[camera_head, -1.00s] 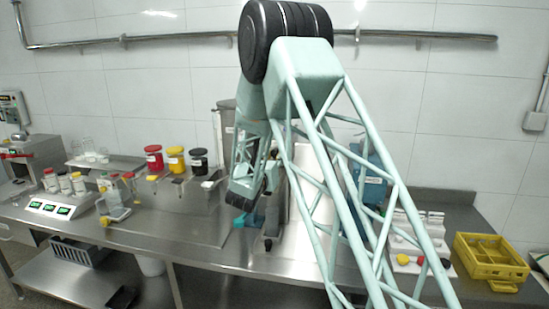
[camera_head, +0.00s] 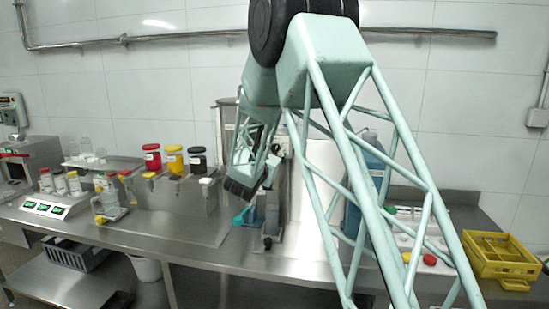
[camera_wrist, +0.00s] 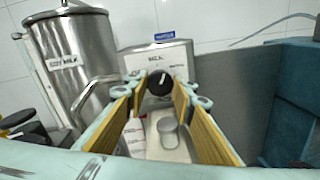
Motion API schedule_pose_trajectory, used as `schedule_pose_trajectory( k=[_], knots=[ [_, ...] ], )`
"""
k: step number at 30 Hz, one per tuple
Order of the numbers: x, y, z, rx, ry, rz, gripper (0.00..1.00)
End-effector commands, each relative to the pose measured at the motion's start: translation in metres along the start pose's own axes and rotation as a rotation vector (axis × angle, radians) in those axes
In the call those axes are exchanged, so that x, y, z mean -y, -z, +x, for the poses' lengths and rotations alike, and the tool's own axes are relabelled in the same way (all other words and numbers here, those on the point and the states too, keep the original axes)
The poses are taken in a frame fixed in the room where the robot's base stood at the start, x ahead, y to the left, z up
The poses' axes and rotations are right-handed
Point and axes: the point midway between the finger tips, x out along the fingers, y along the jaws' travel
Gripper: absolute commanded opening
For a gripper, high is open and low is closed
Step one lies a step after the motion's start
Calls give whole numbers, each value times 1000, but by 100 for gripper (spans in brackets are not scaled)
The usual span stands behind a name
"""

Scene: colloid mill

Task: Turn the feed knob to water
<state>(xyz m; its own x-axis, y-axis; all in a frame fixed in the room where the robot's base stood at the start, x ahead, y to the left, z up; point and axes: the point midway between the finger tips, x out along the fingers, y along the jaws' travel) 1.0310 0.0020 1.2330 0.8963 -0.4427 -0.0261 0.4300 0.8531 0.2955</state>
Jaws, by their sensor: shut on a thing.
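The feed knob (camera_wrist: 160,82) is a round black dial with a white pointer mark, on the pale front panel (camera_wrist: 182,53) of the machine in the wrist view. The pointer is near upright, leaning slightly. One label reads MILK above the knob; a smaller one is at its upper right. My gripper (camera_wrist: 161,88) has its two yellow-padded fingers on either side of the knob, shut on it. In the head view my arm hides the knob and most of the machine.
A steel soy milk tank (camera_wrist: 75,62) stands left of the panel. A blue bulky object (camera_wrist: 292,100) is at the right. In the head view, jars with red, yellow and black lids (camera_head: 173,160) stand to the left, and a yellow crate (camera_head: 516,284) at the far right.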

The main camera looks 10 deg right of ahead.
Motion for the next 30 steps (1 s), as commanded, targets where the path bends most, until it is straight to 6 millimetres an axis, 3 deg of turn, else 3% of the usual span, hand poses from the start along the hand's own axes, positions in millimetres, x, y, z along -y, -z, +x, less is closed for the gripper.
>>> schedule_pose_trajectory(
  k=[30],
  knots=[
    [1,2,0,-32,-3,489,13]
  ],
)
